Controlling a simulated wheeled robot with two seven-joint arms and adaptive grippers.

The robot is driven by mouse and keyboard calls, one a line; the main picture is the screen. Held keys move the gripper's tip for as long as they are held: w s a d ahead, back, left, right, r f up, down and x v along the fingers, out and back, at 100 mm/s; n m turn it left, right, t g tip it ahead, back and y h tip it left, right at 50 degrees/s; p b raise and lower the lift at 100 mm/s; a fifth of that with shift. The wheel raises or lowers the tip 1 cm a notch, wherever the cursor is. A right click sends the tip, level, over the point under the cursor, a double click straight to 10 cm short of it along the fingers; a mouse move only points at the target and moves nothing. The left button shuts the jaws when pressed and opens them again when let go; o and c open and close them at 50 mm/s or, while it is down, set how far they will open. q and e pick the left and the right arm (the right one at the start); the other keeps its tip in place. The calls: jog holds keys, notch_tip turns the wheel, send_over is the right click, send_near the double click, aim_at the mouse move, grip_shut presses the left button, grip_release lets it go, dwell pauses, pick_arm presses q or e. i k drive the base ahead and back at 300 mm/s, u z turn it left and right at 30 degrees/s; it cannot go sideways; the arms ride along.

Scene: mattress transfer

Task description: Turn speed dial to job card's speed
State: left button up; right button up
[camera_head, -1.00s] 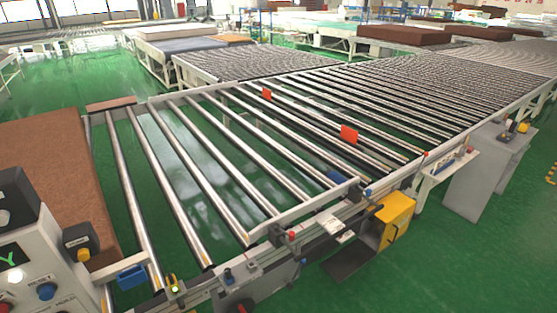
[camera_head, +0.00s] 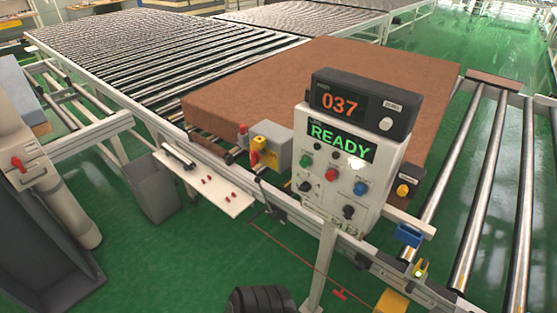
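A white control box (camera_head: 338,185) stands on a post at the conveyor's edge, right of centre. Its green screen (camera_head: 340,141) reads READY. Its face has two black knobs, one at lower left (camera_head: 305,187) and one at lower right (camera_head: 348,212); their labels are too small to read, so I cannot tell which is the speed dial. Between and above them are green, red (camera_head: 331,174) and blue buttons. A black display (camera_head: 362,103) on top reads 037 in orange. I cannot make out a job card.
A brown mattress (camera_head: 290,80) lies on the rollers behind the box. A yellow and black button unit (camera_head: 403,189) is beside the box, and a grey box with a yellow front (camera_head: 265,150) is to its left. A white shelf (camera_head: 210,185) juts out. Green floor (camera_head: 170,255) is open in front.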

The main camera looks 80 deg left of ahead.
aim_at(305, 187)
jog(key=u, duration=2.15)
